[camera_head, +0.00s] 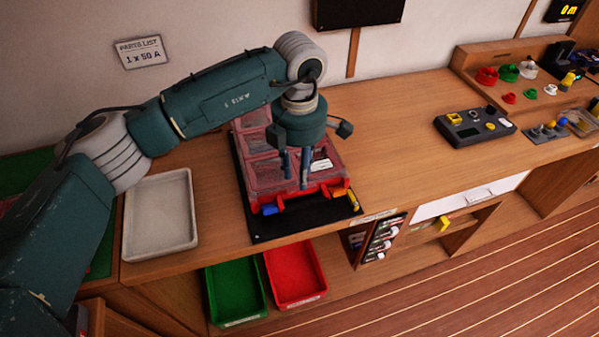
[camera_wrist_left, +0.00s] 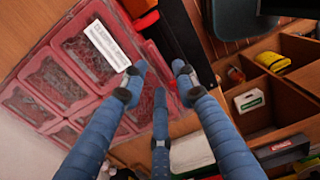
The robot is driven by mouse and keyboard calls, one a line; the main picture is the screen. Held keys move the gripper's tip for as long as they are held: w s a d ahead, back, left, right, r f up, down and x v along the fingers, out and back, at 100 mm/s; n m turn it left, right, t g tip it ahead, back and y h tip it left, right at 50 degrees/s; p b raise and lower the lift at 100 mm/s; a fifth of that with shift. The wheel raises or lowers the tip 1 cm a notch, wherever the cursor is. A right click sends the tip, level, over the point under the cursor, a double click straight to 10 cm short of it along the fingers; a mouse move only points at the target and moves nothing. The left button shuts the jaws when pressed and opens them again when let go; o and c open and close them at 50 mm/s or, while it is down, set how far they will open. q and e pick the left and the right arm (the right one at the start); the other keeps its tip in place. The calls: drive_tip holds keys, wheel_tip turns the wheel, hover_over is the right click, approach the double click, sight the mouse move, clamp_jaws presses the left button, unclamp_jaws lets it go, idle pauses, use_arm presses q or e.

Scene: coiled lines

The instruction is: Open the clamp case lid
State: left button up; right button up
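The clamp case (camera_head: 283,183) is a red case with a see-through, compartmented lid. It lies on a black mat and the lid looks closed. A blue piece (camera_head: 269,209) and a yellow piece (camera_head: 353,199) show at its front corners. My left gripper (camera_head: 296,182) points down over the front part of the case, its blue fingers spread. In the left wrist view the gripper (camera_wrist_left: 158,78) has its fingertips apart near the case edge, with nothing seen between them. The case (camera_wrist_left: 75,75) there carries a white label. Whether a finger touches the case cannot be told. My right gripper is not in view.
A pale empty tray (camera_head: 160,247) stands left of the black mat (camera_head: 256,228). Green (camera_head: 235,290) and red (camera_head: 294,272) bins sit below the bench front. A dark control box (camera_head: 475,127) stands to the right. The bench (camera_head: 385,150) between case and box is clear.

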use_arm(q)
drive_tip(key=shift+f, duration=1.25)
drive_tip(key=shift+d, duration=0.1)
clamp_jaws()
drive_tip(key=shift+r, duration=0.1)
